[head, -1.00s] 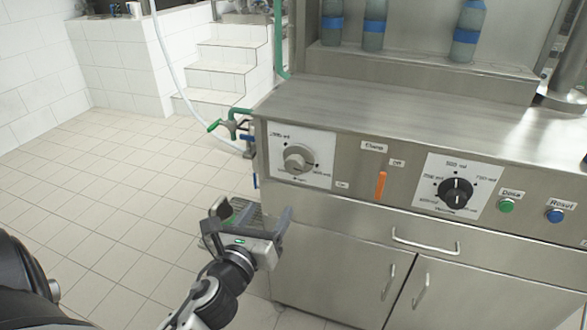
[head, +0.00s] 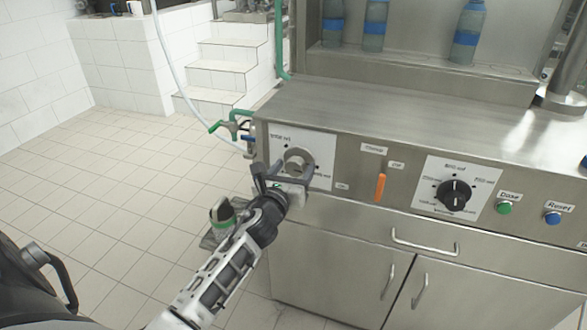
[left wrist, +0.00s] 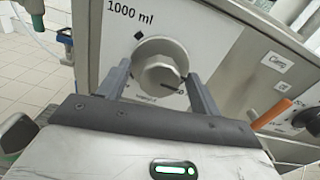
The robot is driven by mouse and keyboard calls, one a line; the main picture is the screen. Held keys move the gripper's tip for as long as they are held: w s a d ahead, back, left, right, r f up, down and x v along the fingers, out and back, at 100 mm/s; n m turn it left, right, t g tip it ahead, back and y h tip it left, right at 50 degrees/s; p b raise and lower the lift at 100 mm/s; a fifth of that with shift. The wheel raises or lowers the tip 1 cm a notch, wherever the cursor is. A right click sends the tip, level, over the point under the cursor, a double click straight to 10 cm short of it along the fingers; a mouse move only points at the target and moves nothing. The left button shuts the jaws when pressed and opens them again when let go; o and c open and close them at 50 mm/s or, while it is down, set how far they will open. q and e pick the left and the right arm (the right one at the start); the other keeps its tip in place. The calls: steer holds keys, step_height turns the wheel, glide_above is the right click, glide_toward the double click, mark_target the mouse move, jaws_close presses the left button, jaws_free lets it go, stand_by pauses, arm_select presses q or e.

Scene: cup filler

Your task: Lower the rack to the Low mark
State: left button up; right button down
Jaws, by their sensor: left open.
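My left gripper (head: 284,172) is open in front of the grey knob (head: 298,157) on the left dial plate of the steel machine. In the left wrist view the two fingers of this gripper (left wrist: 159,84) stand on either side of the round knob (left wrist: 161,66), with gaps visible. I cannot tell how deep the fingertips reach. The plate reads "1000 ml" above the knob; smaller marks are partly hidden or blurred. I cannot make out a rack or a Low mark. My right gripper is not in view.
An orange lever (head: 380,187) hangs right of the dial. Further right are a black knob (head: 454,194), a green button (head: 504,207) and a blue button (head: 553,217). Blue-banded bottles (head: 374,27) stand above. Green taps (head: 228,127) stick out at the left. The tiled floor is open.

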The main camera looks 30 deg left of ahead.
arm_select(q)
steer(key=shift+w, duration=0.25)
steer(key=c, duration=1)
steer(key=shift+o, duration=0.3)
steer(key=shift+n, duration=0.3)
